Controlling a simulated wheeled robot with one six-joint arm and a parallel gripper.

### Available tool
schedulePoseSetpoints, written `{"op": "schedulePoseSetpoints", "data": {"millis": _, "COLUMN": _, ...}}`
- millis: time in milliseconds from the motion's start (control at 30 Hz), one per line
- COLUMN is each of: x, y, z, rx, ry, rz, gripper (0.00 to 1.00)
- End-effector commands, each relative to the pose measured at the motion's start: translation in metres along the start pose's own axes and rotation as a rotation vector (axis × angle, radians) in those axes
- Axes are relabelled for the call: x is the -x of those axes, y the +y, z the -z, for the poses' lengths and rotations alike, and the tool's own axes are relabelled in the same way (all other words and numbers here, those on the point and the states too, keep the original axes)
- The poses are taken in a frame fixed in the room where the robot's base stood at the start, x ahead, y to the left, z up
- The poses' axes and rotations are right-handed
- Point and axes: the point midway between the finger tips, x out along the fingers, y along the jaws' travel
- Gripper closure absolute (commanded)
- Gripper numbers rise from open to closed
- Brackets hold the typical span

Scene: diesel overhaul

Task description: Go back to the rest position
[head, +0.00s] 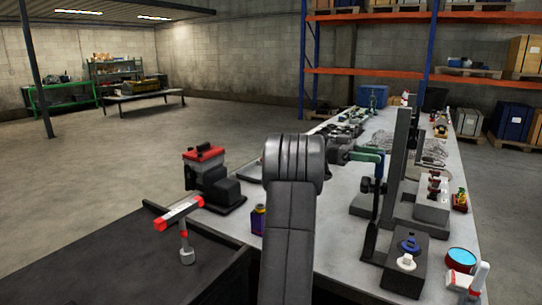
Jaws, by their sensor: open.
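My grey arm rises through the middle of the head view and covers part of the long workbench (335,258). The arm's upper joint stands in front of the bench top, with a darker round part showing just to its right. I cannot make out my gripper's fingers; they seem hidden behind the arm. No held object can be seen.
A red-topped block on a dark base (203,160) stands at the bench's left side. Right of my arm are a green curved piece (368,156), a tall dark upright (399,160), a dark block with blue and white rings (405,270) and a teal-topped round tin (461,260). A red-and-white T-shaped tool (180,215) is at left. Open floor (100,185) lies left.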

Motion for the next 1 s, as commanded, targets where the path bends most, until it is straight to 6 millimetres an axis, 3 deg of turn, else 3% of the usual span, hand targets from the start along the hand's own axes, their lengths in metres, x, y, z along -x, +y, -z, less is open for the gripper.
{"op": "schedulePoseSetpoints", "data": {"millis": 100, "x": 0.002, "y": 0.000, "z": -0.025, "rx": 0.005, "ry": 0.001, "rz": 0.001, "gripper": 0.58}}
{"op": "schedulePoseSetpoints", "data": {"millis": 200, "x": -0.011, "y": 0.001, "z": -0.015, "rx": -0.002, "ry": -0.072, "rz": -0.001, "gripper": 0.58}}
{"op": "schedulePoseSetpoints", "data": {"millis": 500, "x": -0.041, "y": 0.006, "z": -0.018, "rx": -0.001, "ry": -0.264, "rz": 0.000, "gripper": 0.58}}
{"op": "schedulePoseSetpoints", "data": {"millis": 1000, "x": -0.049, "y": 0.009, "z": -0.024, "rx": -0.001, "ry": -0.330, "rz": 0.001, "gripper": 0.58}}
